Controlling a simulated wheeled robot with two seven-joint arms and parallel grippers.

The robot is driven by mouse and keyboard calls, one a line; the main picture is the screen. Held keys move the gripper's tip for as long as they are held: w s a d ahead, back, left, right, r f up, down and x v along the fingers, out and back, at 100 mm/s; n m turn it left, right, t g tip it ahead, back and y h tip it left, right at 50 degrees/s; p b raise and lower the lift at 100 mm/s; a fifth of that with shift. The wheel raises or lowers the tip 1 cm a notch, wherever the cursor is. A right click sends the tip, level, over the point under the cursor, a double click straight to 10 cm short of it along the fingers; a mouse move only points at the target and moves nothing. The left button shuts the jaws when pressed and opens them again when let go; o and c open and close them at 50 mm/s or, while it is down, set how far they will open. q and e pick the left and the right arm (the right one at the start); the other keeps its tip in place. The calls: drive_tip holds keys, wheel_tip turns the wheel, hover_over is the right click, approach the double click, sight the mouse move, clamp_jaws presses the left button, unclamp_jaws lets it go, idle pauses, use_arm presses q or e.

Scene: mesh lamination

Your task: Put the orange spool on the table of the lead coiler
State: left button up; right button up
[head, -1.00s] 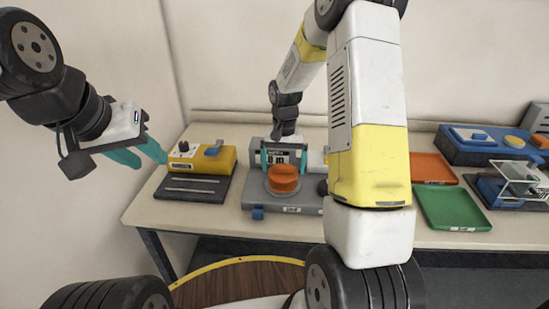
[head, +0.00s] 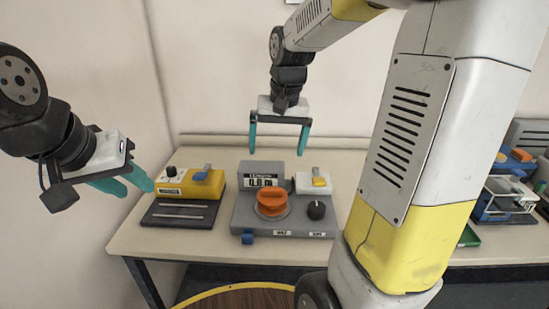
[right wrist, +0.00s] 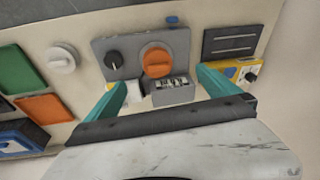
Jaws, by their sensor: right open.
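The orange spool (head: 271,203) sits upright on the round grey table of the lead coiler (head: 241,219). The coiler is a grey unit with a display at its back and a black knob at its right. The spool also shows in the right wrist view (right wrist: 157,62), beyond my fingertips. My right gripper (head: 279,148) is open and empty, with teal fingers pointing down, above and behind the spool and apart from it. My left gripper (head: 134,186) is open and empty, in the air at the left, clear of the table.
A yellow unit (head: 208,187) with a black plate stands left of the coiler. My right arm covers much of the right side. A green tray (right wrist: 18,70) and a white round piece (right wrist: 62,59) show in the right wrist view. The bench front edge is near the coiler.

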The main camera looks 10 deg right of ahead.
drive_tip(key=s+r+n+t, duration=0.1)
drive_tip(key=s+r+t, duration=0.1)
drive_tip(key=s, duration=0.6)
drive_tip(key=s+a+r+n+t+y, duration=0.1)
drive_tip(key=s+r+t, duration=0.1)
drive_tip(key=s, duration=0.6)
drive_tip(key=shift+a+r, duration=0.15)
drive_tip(key=shift+a, duration=0.15)
drive_tip(key=shift+c, duration=0.2)
idle(0.6)
